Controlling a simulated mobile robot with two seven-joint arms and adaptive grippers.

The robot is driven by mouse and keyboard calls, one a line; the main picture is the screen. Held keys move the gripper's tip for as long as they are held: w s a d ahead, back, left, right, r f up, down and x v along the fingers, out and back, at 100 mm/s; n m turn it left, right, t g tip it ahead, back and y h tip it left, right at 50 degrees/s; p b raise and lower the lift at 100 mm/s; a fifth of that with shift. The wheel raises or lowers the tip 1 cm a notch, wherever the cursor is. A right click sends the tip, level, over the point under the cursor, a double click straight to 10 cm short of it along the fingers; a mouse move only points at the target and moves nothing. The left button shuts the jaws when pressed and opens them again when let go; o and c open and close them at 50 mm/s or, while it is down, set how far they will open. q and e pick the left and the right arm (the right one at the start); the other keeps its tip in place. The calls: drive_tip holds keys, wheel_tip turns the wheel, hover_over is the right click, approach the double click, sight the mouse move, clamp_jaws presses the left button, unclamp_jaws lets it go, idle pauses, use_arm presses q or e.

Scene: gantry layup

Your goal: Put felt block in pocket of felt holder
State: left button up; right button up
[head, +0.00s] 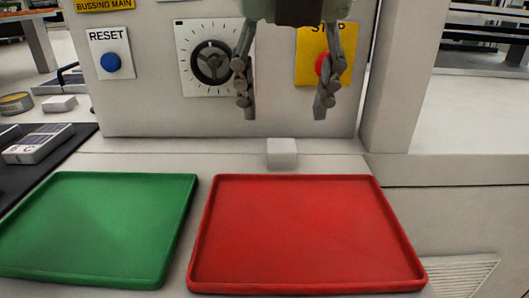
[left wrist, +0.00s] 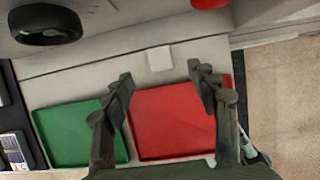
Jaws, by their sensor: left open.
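A small pale block (head: 282,153), which looks like the felt block, stands on the light counter behind the red tray, near the upright panel. It also shows in the left wrist view (left wrist: 159,59), between and beyond my fingertips. My left gripper (head: 285,114) is open and empty, fingers pointing down, above the block in the head view. The fingers do not touch the block. In the left wrist view my left gripper (left wrist: 160,76) has its two fingers wide apart. I cannot make out a felt holder with a pocket in either view. My right gripper is not in view.
A green tray (head: 95,225) and a red tray (head: 305,230) lie empty side by side in front. The upright panel carries a blue reset button (head: 111,63), a black dial (head: 211,63) and a red stop button (head: 323,65) behind my fingers. A dark mat with devices lies left.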

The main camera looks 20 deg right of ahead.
sight(281, 146)
use_arm(q)
drive_tip(key=x, duration=0.2)
drive_tip(key=shift+f, duration=0.3)
drive_tip(key=p+x, duration=0.1)
drive_tip(key=x, duration=0.2)
drive_tip(key=shift+f, duration=0.35)
drive_tip(key=shift+w+f, duration=0.1)
drive_tip(key=shift+f, duration=0.25)
drive_tip(key=c, duration=1)
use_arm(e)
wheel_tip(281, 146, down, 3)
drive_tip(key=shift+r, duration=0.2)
use_arm(q)
drive_tip(key=shift+r, duration=0.1)
